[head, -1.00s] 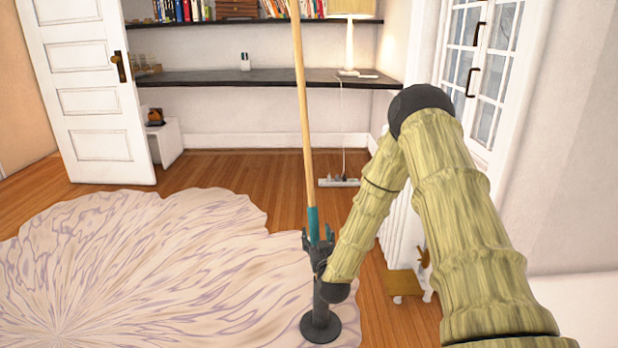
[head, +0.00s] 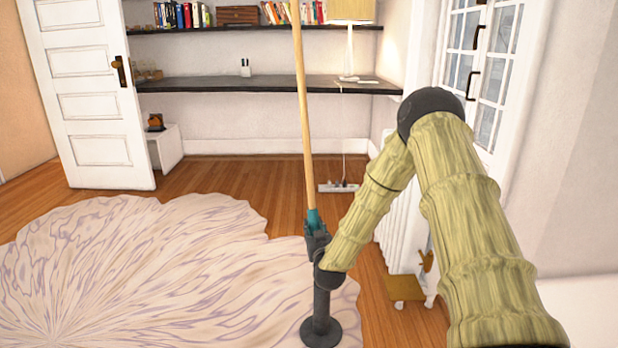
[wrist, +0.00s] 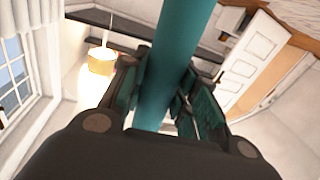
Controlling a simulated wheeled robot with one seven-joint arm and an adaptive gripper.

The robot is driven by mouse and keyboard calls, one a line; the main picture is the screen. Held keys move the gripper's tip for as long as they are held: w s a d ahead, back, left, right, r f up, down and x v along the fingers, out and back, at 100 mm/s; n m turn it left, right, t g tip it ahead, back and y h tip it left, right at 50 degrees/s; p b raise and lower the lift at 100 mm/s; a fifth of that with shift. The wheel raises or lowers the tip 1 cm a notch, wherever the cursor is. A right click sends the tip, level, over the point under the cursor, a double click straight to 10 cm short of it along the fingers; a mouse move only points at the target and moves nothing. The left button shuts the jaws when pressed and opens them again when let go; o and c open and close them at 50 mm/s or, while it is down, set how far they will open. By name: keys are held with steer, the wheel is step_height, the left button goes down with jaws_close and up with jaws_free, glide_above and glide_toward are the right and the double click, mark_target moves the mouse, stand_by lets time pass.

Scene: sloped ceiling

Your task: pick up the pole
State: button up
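The pole (head: 303,120) is long, thin and wooden, with a teal lower part. It stands nearly upright and runs out of the top of the head view. Below it is a dark post on a round base (head: 320,332) on the floor. My gripper (head: 316,236) is around the teal part, just above the dark post. In the wrist view the teal pole (wrist: 170,60) passes between the two fingers of my gripper (wrist: 160,105), which appear to press on it from both sides. The gripper hides where the pole meets the post.
A pale patterned rug (head: 110,265) covers the floor at left. A white door (head: 90,100) stands open at back left. A dark shelf (head: 220,84) runs along the back wall with a lamp (head: 349,50). A white radiator (head: 400,235) stands close to my arm at right.

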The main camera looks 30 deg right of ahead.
mark_target(314, 208)
jaws_close()
steer(key=shift+r, duration=0.15)
step_height(314, 208, up, 10)
steer(key=p, duration=0.4)
step_height(314, 208, up, 17)
steer(key=p, duration=1.2)
stand_by(0.4)
stand_by(1.0)
